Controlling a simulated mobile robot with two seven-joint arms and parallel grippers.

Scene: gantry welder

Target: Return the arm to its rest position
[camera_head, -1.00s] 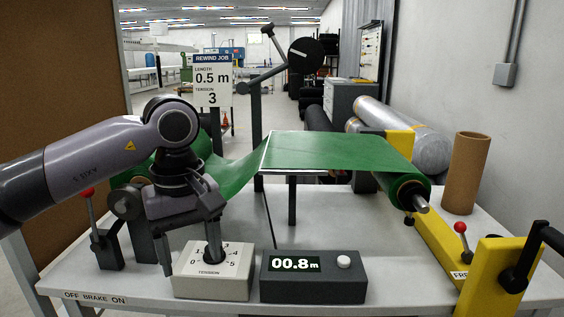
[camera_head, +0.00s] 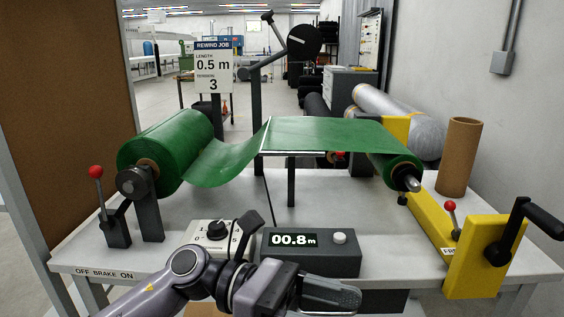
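My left arm (camera_head: 185,272) comes in from the bottom left, low in front of the table. Its gripper (camera_head: 268,285) is folded near the front edge, below the counter box, seen at an angle that hides how its fingers stand. The tension box (camera_head: 192,240) with its black knob (camera_head: 217,229) is partly covered by the arm; the knob is clear of the gripper. I see nothing held. My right gripper is not in view.
The counter box (camera_head: 358,262) reads 00.8 m. A red-knobbed brake lever (camera_head: 96,173) stands at left. Green film runs from the large roll (camera_head: 165,150) to the right roll (camera_head: 400,172). A yellow crank stand (camera_head: 478,262) and a cardboard tube (camera_head: 459,158) are at right. The sign (camera_head: 213,66) reads 0.5 m, tension 3.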

